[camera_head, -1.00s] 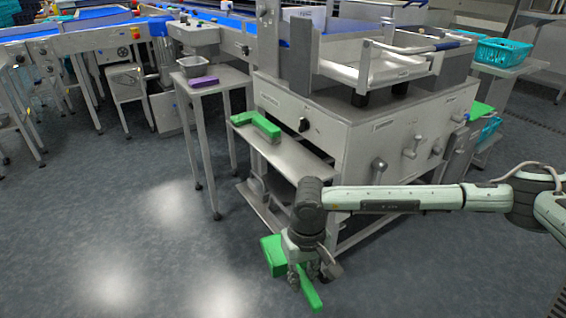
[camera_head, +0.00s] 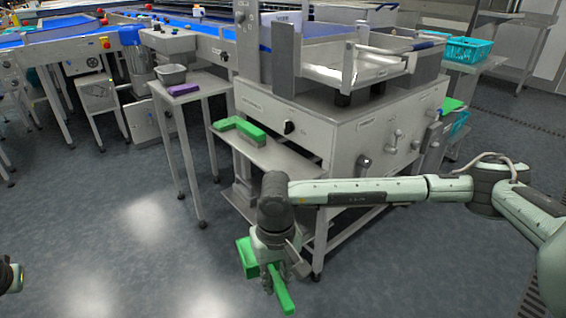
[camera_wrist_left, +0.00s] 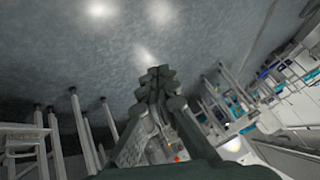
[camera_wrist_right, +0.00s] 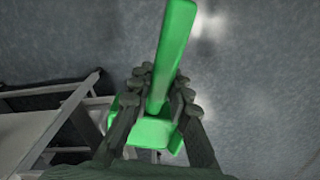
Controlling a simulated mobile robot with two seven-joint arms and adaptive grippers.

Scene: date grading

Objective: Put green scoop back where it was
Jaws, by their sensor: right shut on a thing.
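The green scoop (camera_head: 281,290) is held by my right gripper (camera_head: 270,278), above the floor in front of the machine. In the right wrist view, the scoop's long handle (camera_wrist_right: 173,50) runs up from between the fingers of my right gripper (camera_wrist_right: 160,95), and its wider part lies below them. A second green scoop-like thing (camera_head: 245,131) lies on the low steel shelf (camera_head: 275,158) of the machine. In the left wrist view, my left gripper (camera_wrist_left: 160,82) points at bare floor with its fingertips close together and nothing visible between them.
The large machine (camera_head: 345,130) stands behind my right arm. Teal crates (camera_head: 468,50) stand at the right. The floor at the front left is clear.

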